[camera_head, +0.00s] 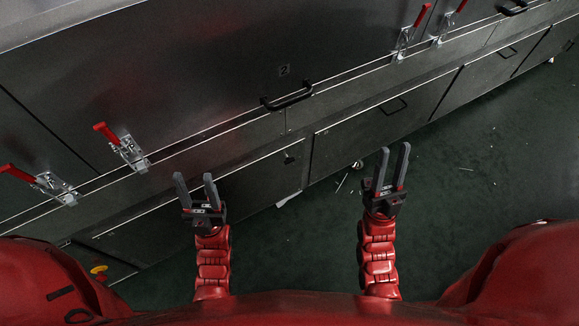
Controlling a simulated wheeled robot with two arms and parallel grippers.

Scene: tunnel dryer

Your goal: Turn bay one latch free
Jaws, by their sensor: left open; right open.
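Several silver toggle latches with red handles sit along the lower edge of the dark metal dryer panels. Two are at the left: one latch (123,146) and, further left, another latch (45,184). Two more are at the top right: a latch (405,38) and a latch (446,24). My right gripper (393,159) is open and empty over the floor.
A black bar handle (287,96) juts from the panel edge between the latch pairs. Lower drawers with recessed handles (394,106) run beneath. The dark green floor (470,180) at right is open, with small white scraps.

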